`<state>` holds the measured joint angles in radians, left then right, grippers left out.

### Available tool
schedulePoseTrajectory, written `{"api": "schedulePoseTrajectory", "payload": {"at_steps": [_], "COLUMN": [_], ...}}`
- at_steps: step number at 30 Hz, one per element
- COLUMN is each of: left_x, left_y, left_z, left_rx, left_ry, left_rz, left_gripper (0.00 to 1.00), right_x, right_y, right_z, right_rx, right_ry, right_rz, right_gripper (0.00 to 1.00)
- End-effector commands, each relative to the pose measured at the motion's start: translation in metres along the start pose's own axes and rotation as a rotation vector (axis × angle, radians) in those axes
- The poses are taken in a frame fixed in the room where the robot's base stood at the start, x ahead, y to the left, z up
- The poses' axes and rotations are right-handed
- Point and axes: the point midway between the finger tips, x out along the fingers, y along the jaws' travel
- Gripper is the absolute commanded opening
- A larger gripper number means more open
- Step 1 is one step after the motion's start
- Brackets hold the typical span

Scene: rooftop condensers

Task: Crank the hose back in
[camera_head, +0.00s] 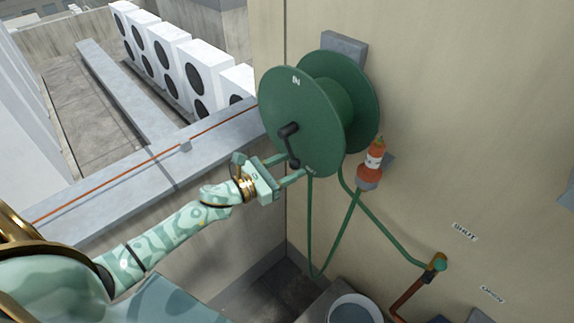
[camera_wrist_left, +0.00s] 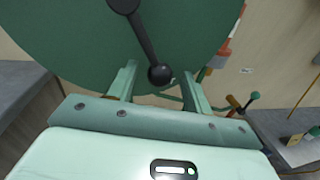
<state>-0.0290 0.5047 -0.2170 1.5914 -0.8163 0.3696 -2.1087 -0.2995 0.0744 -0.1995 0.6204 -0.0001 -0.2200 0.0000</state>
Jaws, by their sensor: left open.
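The green hose reel (camera_head: 290,95) is mounted on the beige wall. Its black crank (camera_head: 290,138) sits on the near face with the arm pointing down, ending in a round black knob (camera_wrist_left: 160,74). My left gripper (camera_head: 291,166) is open at the reel's lower edge. In the left wrist view the knob shows between its two spread fingers, with gaps on both sides; I cannot tell whether it is fully between them in depth. The green hose (camera_head: 333,247) hangs below the reel in a loop. An orange and white nozzle (camera_head: 374,158) stands beside the reel. My right gripper is not in view.
A tap (camera_head: 437,263) on a copper pipe is low on the wall, near labels reading SHUT (camera_head: 465,231) and OPEN (camera_head: 492,294). A bucket (camera_head: 356,309) stands below. A parapet (camera_head: 150,165) with an orange cable runs left; white condensers (camera_head: 170,55) stand beyond.

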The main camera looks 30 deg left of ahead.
Motion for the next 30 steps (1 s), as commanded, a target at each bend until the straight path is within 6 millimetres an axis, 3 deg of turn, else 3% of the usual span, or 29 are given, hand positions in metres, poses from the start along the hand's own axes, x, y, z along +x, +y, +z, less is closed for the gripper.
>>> {"api": "schedulePoseTrajectory", "payload": {"at_steps": [3, 9, 20, 30], "left_x": [0.000, -0.001, 0.000, 0.003], "left_y": [0.000, 0.000, -0.004, -0.018], "left_z": [0.000, 0.000, 0.002, 0.016], "left_rx": [-0.001, -0.001, -0.052, -0.287], "left_ry": [0.000, 0.000, -0.008, -0.049], "left_rz": [0.000, 0.000, 0.001, 0.004], "left_gripper": [0.50, 0.00, 0.00, 0.00], "right_x": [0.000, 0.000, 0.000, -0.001], "right_y": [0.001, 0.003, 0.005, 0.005], "right_z": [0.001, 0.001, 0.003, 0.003], "right_rx": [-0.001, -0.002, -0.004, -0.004], "right_ry": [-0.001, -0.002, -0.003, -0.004], "right_rz": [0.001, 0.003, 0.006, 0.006], "right_gripper": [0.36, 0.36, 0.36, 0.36]}}
